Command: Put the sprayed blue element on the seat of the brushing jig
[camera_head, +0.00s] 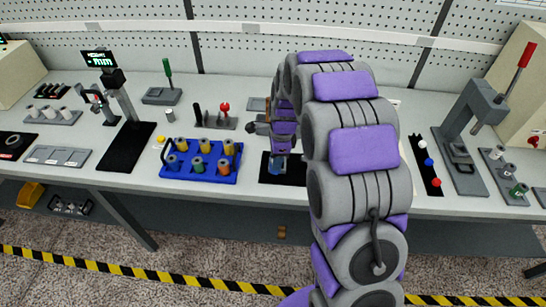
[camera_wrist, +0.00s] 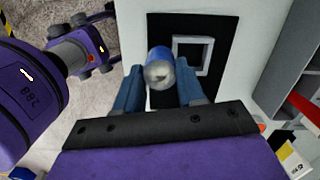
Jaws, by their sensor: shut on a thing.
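The blue element (camera_wrist: 158,54) is a short blue cylinder with a grey metallic end, seen between the fingers of my gripper (camera_wrist: 160,88). The gripper is shut on it. A black plate (camera_wrist: 220,32) lies below and carries a square grey frame (camera_wrist: 206,42), to the right of the element; this looks like the brushing jig with its seat. In the head view my gripper (camera_head: 279,158) points down over the black plate (camera_head: 294,170), which my arm partly hides. A bit of blue (camera_head: 275,168) shows under the fingers. I cannot tell whether the element touches the plate.
A blue tray (camera_head: 198,178) with several coloured spools stands left of the plate. A small stand with a red knob (camera_head: 224,108) is behind it. A lever press (camera_head: 465,140) and a black strip with coloured knobs (camera_head: 423,165) are on the right. The bench's front edge is close.

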